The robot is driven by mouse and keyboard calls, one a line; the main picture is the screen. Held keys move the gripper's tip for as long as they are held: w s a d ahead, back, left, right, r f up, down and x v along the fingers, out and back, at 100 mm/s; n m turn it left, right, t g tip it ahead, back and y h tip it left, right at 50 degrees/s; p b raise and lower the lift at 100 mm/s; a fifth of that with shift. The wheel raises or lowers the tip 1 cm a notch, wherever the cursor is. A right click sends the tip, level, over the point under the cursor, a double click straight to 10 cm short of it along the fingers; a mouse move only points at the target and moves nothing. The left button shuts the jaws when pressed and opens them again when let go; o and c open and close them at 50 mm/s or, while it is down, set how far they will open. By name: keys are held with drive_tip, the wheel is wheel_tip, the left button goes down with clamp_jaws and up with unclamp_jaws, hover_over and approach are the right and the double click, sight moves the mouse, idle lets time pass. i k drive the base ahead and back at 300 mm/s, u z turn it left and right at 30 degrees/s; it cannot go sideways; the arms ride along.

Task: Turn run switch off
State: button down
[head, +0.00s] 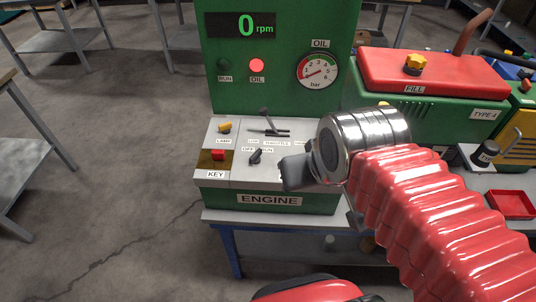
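The run switch (255,157) is a small black knob under the OFF/RUN label on the grey top of the green engine panel (215,198). It looks slanted, but I cannot tell which mark it points to. The run lamp (223,64) is dark, the oil lamp (257,65) glows red, and the display (241,26) reads 0 rpm. My gripper (290,172) is to the right of the switch, apart from it in the picture. Its dark fingers are seen from the side, so their opening does not show. My wrist hides the panel's right end.
A throttle lever (266,119), a yellow lamp switch (225,127) and a red key switch (218,154) are close to the run switch. A green engine with a red cover (430,72) stands at the right. A red tray (511,204) lies near the right edge.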

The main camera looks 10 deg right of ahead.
sight(256, 159)
drive_tip(key=u, duration=0.25)
drive_tip(key=k, duration=0.7)
drive_tip(key=u, duration=0.55)
drive_tip(key=k, duration=0.65)
drive_tip(key=z, duration=0.25)
drive_tip(key=i, duration=1.75)
drive_tip(key=u, duration=0.65)
